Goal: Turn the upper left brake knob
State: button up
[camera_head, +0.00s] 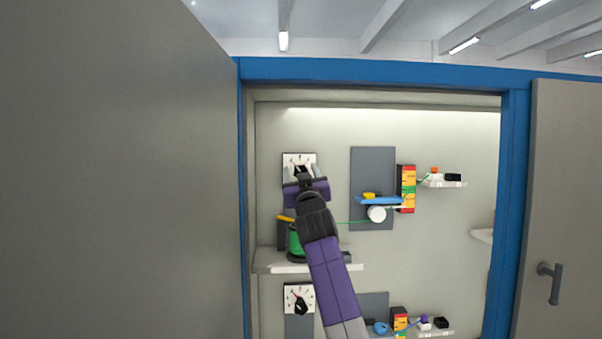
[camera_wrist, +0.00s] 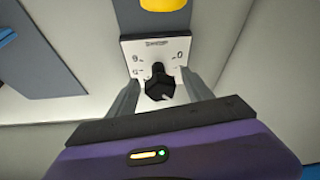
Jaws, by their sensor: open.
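The upper left brake knob (camera_wrist: 159,84) is black and sits on a white dial plate (camera_wrist: 150,47) with printed marks. In the wrist view it lies between the two grey fingers of my gripper (camera_wrist: 160,90), which are apart. Whether either finger touches the knob I cannot tell. In the head view my gripper (camera_head: 302,174) is in front of the upper left dial plate (camera_head: 298,158) and hides part of the knob. A second dial with a black knob (camera_head: 300,304) is lower on the left.
A shelf (camera_head: 275,262) with a green spool (camera_head: 294,243) is below the upper dial, partly behind my arm. A grey panel (camera_head: 371,160) with a white roller (camera_head: 377,214) is to the right. A blue frame (camera_head: 370,72) and doors (camera_head: 130,180) border the cabinet.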

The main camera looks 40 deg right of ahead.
jog(key=shift+c, duration=0.2)
grip_shut()
jog(key=shift+f, duration=0.1)
jog(key=shift+f+m+b, duration=0.1)
jog(key=shift+m+b, duration=0.2)
jog(key=shift+b, duration=0.35)
jog(key=shift+a+f+m+h+b, duration=0.15)
jog(key=shift+m+h+b, duration=0.35)
jog(key=shift+b, duration=0.55)
jog(key=m+g+h+b, duration=0.1)
jog(key=m+b, duration=0.2)
jog(key=shift+w+b, duration=0.1)
jog(key=shift+b, duration=0.3)
jog(key=m+b, duration=0.1)
jog(key=m+g+h+b, duration=0.1)
jog(key=m, duration=0.1)
jog(key=shift+r+g, duration=0.2)
jog(key=shift+g, duration=0.1)
jog(key=shift+r+m+g+h, duration=0.15)
jog(key=shift+m+g+h, duration=0.35)
jog(key=shift+m, duration=1)
jog(key=shift+m+g, duration=0.3)
jog(key=shift+m, duration=0.3)
